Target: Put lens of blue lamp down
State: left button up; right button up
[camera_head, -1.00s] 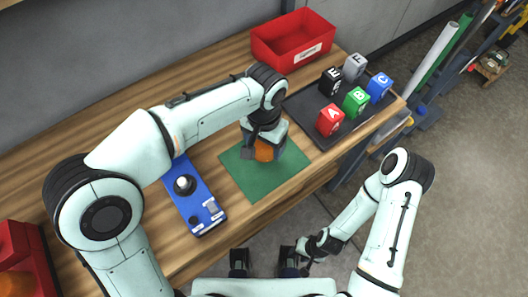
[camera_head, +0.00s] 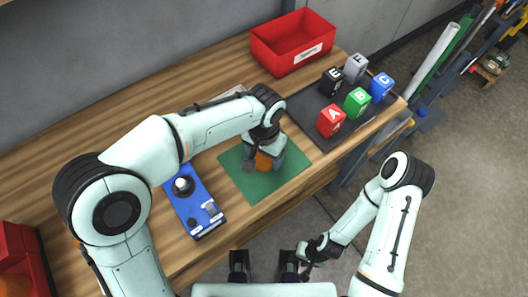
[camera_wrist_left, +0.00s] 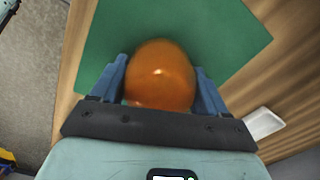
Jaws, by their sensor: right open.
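The orange lens (camera_head: 264,162) is a rounded dome at the green mat (camera_head: 250,188). In the left wrist view the lens (camera_wrist_left: 160,76) sits between the two blue fingers of my left gripper (camera_wrist_left: 161,85), which press on its sides. The head view does not show clearly whether the lens touches the mat. The blue lamp (camera_head: 200,211) lies on the table left of the mat, with its white bulb (camera_head: 183,185) uncovered. My right gripper (camera_head: 312,251) is open and empty, low in front of the table.
A black tray (camera_head: 308,116) with several lettered cubes stands right of the mat. A red bin (camera_head: 291,43) is at the back. Another red container (camera_head: 22,254) with something orange inside is at the far left. The mat's front part is bare.

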pick_arm(q)
jog(key=o, duration=0.4)
jog(key=shift+r, duration=0.35)
notch_tip(320, 180, up, 12)
jog(key=p, duration=0.2)
jog(key=shift+r+p, duration=0.15)
jog(key=shift+p, duration=0.15)
